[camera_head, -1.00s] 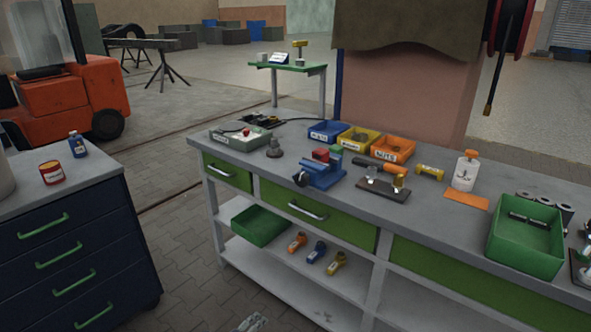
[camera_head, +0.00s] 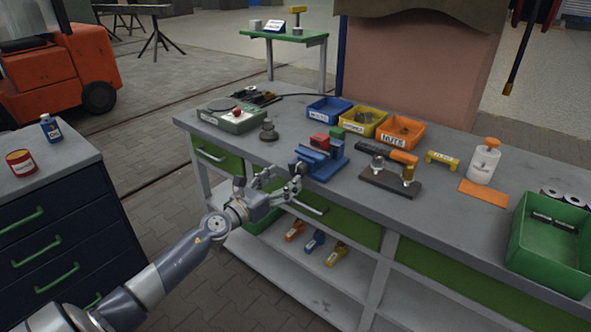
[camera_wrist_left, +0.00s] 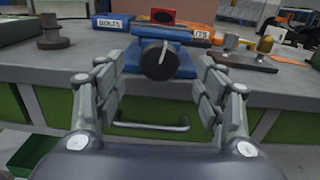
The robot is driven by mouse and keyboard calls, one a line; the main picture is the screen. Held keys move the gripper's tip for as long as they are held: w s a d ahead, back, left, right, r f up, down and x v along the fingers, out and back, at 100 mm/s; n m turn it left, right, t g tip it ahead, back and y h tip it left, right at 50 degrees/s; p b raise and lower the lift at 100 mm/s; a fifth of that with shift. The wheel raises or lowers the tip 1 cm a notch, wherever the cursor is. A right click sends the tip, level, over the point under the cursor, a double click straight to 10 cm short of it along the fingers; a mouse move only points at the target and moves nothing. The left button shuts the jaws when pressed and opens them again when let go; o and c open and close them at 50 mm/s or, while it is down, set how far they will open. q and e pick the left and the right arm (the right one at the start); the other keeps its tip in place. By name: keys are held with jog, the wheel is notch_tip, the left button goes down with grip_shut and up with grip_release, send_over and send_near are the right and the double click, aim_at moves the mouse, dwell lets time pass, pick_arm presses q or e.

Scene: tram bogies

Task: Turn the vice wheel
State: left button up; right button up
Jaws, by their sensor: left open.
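The blue vice (camera_head: 322,158) is fixed near the front edge of the grey workbench, with a red block (camera_head: 319,142) at its top. In the left wrist view the vice wheel (camera_wrist_left: 159,60), dark and round with a light mark, faces me at the front of the vice (camera_wrist_left: 186,66). My left gripper (camera_head: 282,180) is open in front of the vice. In the left wrist view its fingers (camera_wrist_left: 160,95) stand apart on both sides, below and short of the wheel, not touching it. My right gripper is not in view.
A drawer handle (camera_wrist_left: 152,126) lies below the wheel. A dark round part (camera_head: 268,132) stands left of the vice, and a dark plate (camera_head: 390,183) with fittings lies to its right. Blue (camera_head: 325,118), yellow (camera_head: 362,130) and orange (camera_head: 402,141) bins stand behind.

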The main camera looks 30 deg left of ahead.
aim_at(295, 171)
pick_arm(q)
jog(key=w, duration=0.4)
jog(key=shift+w+d, duration=0.15)
jog(key=shift+w, duration=1.05)
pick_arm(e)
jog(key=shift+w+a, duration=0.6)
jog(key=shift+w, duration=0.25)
pick_arm(q)
jog(key=shift+c, duration=1.1)
jog(key=c, duration=0.8)
jog(key=shift+c, duration=0.2)
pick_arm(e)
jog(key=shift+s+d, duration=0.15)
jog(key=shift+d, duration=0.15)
